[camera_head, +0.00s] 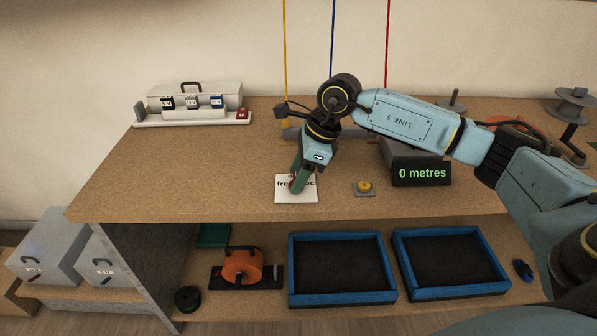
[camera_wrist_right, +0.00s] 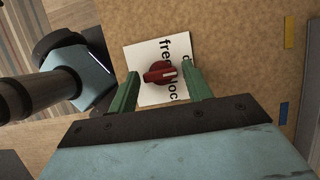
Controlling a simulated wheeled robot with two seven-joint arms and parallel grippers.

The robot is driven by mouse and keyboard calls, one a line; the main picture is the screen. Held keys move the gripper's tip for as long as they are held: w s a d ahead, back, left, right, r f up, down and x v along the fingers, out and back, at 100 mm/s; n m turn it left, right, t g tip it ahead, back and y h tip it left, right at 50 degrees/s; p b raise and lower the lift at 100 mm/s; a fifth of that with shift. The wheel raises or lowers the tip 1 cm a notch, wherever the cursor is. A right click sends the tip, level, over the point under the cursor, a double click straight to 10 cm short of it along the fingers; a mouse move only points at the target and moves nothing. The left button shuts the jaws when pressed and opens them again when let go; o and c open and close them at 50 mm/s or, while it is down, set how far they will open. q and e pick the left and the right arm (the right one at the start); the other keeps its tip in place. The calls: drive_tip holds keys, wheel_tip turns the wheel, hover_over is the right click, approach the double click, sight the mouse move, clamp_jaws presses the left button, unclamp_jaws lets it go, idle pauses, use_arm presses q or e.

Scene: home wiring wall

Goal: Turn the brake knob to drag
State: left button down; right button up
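The brake knob is a small red knob (camera_wrist_right: 158,73) on a white label plate (camera_wrist_right: 150,50). In the right wrist view the plate reads "free" and "loc", with a "d" at its right edge partly hidden by a finger. A pale mark on the knob faces right in that view, toward the side with the "d". My right gripper (camera_head: 296,182) points down over the plate (camera_head: 284,196). Its green fingers (camera_wrist_right: 161,83) stand on both sides of the knob, with gaps visible, so it is open.
A yellow button (camera_head: 364,186) and a display reading "0 metres" (camera_head: 421,173) stand to the right of the plate. Yellow, blue and red wires (camera_head: 387,45) run up the wall behind. A grey case (camera_head: 190,100) stands at the back left. The bench's left part is clear.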

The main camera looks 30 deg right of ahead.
drive_tip(key=shift+o, duration=0.8)
use_arm(q)
drive_tip(key=shift+s, duration=0.1)
use_arm(e)
drive_tip(key=shift+d+r, duration=0.1)
drive_tip(key=shift+r, duration=0.05)
use_arm(q)
drive_tip(key=a+f+p, duration=0.3)
drive_tip(key=f, duration=0.5)
drive_tip(key=shift+a+f+g+y+p, duration=0.2)
drive_tip(key=shift+f+g+y+p, duration=0.1)
drive_tip(key=shift+f, duration=0.05)
use_arm(e)
drive_tip(key=v, duration=1.3)
use_arm(q)
drive_tip(key=shift+s, duration=0.1)
